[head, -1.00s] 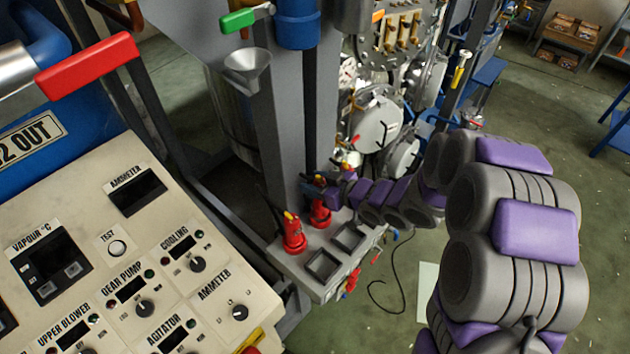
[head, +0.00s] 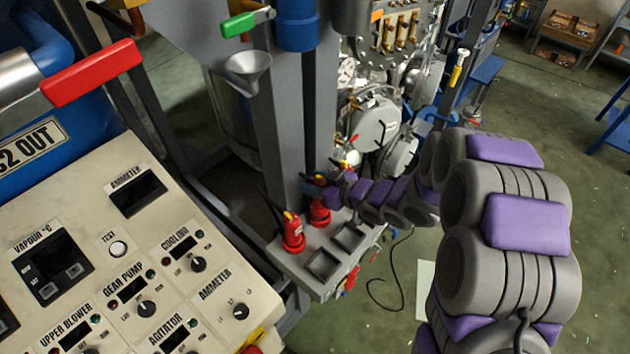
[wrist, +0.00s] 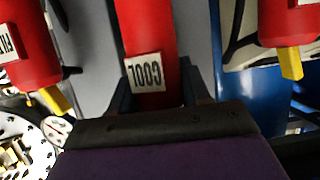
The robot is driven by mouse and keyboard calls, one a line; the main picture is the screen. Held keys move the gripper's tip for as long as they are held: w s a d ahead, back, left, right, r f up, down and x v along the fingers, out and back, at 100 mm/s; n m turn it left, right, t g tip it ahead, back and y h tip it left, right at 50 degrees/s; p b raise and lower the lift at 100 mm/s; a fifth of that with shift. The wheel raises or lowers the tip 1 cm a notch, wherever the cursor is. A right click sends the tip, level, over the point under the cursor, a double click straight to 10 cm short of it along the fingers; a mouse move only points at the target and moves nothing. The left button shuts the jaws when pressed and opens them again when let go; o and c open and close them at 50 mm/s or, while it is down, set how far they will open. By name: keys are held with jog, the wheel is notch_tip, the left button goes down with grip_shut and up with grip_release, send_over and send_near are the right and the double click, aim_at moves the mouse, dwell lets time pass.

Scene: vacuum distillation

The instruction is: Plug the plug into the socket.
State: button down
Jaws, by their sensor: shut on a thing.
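A red plug labelled COOL (wrist: 140,35) fills the middle of the wrist view, its label upside down. My gripper (wrist: 160,92) is shut on it, one dark finger on each side. In the head view my gripper (head: 322,190) is at the red plug (head: 319,212) on the grey socket box (head: 312,284). This plug looks upright at the box top. Its lower end is small here, so I cannot tell how deep it sits. The gripper hides its upper part.
Another red plug (head: 292,236) stands close on the left of the box. Red plugs flank mine in the wrist view, left (wrist: 30,50) and right (wrist: 288,25). A grey post (head: 282,140) rises behind. The control panel (head: 85,262) fills the lower left. A black cable (head: 372,295) lies on the floor.

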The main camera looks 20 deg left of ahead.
jog(key=shift+f+b, duration=0.95)
jog(key=shift+f, duration=1.05)
jog(key=shift+c, duration=2.2)
grip_release()
jog(key=v, duration=1.7)
jog(key=shift+d, duration=0.15)
